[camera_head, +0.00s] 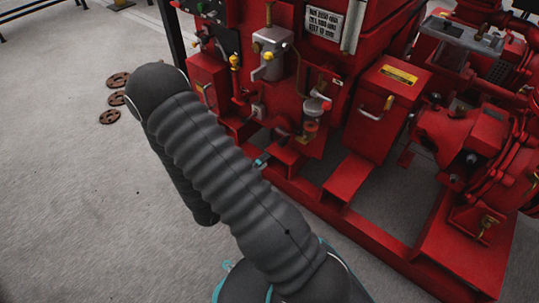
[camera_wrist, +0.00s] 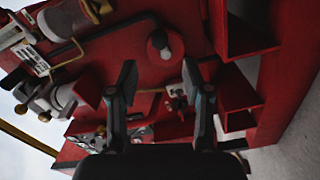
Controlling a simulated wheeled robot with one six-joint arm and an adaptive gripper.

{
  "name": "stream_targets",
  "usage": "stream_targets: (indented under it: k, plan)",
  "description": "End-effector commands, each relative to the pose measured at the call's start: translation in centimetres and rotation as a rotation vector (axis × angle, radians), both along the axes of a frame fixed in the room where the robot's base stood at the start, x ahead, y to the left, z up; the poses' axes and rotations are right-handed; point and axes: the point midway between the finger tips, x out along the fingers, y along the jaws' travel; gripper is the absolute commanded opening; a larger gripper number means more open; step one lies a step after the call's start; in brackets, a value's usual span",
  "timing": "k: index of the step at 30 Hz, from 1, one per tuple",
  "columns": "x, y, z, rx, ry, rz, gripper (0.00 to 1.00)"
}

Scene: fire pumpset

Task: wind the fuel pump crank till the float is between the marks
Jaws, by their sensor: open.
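My gripper (camera_wrist: 158,78) is open in the wrist view, its two dark fingers apart with nothing between them. A small metal fitting (camera_wrist: 176,101) shows between the fingers, farther off. My arm hides most of my gripper in the head view.
The red pumpset (camera_head: 350,195) fills the right side, its base frame low in front. Brown round discs (camera_head: 116,98) lie on the floor. The concrete at left is mostly clear.

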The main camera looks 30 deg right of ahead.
Motion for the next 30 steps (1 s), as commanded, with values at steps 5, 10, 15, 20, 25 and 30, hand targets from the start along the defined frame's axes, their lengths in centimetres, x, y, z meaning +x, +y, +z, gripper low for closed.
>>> stream_targets:
  k: [5, 10, 15, 20, 25, 30]
  plan:
    - [-0.48, 1.20, -0.02, 0.001, 0.000, 0.000, 0.49]
    - [-0.61, 1.46, -0.02, 0.001, 0.000, 0.000, 0.49]
    - [-0.61, 1.44, -0.02, 0.001, 0.000, -0.001, 0.49]
    - [-0.60, 1.43, -0.02, 0.001, 0.000, -0.001, 0.49]
    - [-0.59, 1.43, -0.02, -0.004, 0.011, -0.001, 0.49]
    - [-0.85, 1.34, -0.50, -0.037, 0.169, -0.011, 0.49]
